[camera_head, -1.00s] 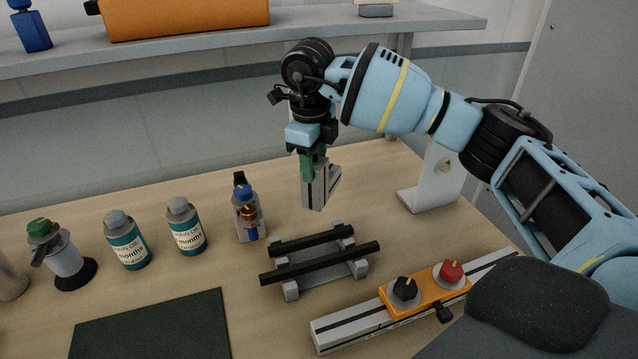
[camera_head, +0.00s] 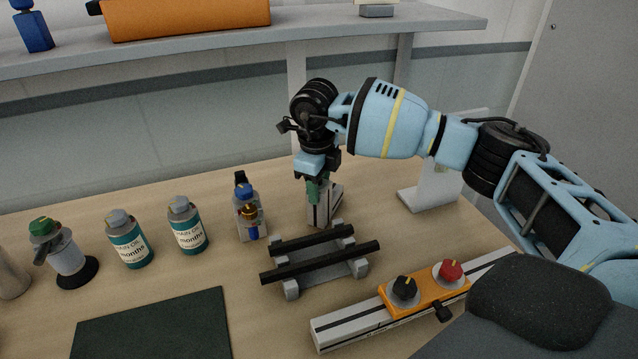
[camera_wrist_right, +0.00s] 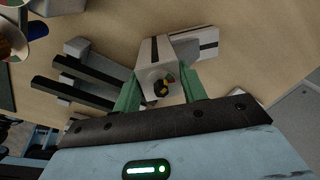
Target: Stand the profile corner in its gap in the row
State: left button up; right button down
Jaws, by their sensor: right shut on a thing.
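The profile corner (camera_head: 332,206) is a light grey metal piece with dark slots. My right gripper (camera_head: 315,190) is shut on it, with green fingers on its sides. It is low over the table behind the black-barred rack, right of the blue-and-grey bottle; I cannot tell whether it touches the table. In the right wrist view the profile corner (camera_wrist_right: 155,72) lies between the green fingers of my right gripper (camera_wrist_right: 160,88). My left gripper is not in view.
The rack (camera_head: 320,258) with two black bars stands just in front of the held piece. An orange block with black and red knobs (camera_head: 428,289) sits on a rail at the front right. A white stand (camera_head: 428,192) is to the right. A dark mat (camera_head: 155,328) lies front left.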

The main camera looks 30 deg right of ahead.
jog(key=c, duration=0.8)
grip_release()
notch_tip(320, 180, up, 12)
jog(key=a, duration=0.1)
jog(key=shift+s, duration=0.3)
jog(key=shift+f, duration=0.1)
